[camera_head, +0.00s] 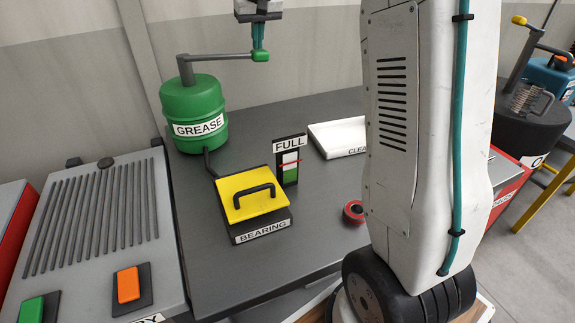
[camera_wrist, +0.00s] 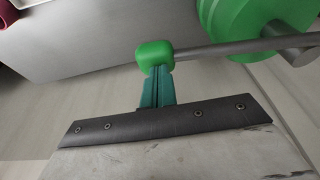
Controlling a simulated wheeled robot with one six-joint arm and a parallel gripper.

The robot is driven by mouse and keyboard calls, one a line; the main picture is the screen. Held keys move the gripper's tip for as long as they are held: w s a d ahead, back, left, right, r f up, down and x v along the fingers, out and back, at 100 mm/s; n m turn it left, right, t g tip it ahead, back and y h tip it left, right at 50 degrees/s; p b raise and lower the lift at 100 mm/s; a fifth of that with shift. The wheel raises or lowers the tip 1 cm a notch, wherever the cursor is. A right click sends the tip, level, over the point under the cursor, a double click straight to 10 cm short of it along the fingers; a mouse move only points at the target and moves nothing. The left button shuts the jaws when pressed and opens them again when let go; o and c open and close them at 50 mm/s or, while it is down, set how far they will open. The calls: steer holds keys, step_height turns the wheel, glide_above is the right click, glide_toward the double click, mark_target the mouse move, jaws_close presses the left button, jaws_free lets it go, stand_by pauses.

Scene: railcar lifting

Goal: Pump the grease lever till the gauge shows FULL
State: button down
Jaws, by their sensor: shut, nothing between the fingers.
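The green grease drum (camera_head: 195,112), labelled GREASE, stands at the back left of the dark bench. A grey lever (camera_head: 215,57) runs from its top to a green knob (camera_head: 260,56) at the right end, roughly level. My gripper (camera_head: 258,46) is shut, with teal fingertips at the top of the knob, not around it. In the wrist view the shut fingers (camera_wrist: 157,90) meet the knob (camera_wrist: 154,56); contact seems likely. The gauge (camera_head: 290,165), marked FULL, shows green in its lower part, white above, and a red line near the green's top.
A yellow-lidded BEARING box (camera_head: 248,195) with a black handle stands before the gauge. A white tray (camera_head: 338,136) lies at the back, partly hidden by my arm. A red ring (camera_head: 353,211) lies on the bench. A ribbed grey panel (camera_head: 95,225) with buttons is at left.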

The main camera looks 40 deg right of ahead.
step_height(320, 180, up, 8)
stand_by(0.6)
steer(key=shift+f, duration=0.15)
stand_by(0.4)
steer(key=shift+f, duration=4.8)
step_height(320, 180, up, 10)
steer(key=shift+f, duration=0.15)
stand_by(0.3)
steer(key=shift+r, duration=2.6)
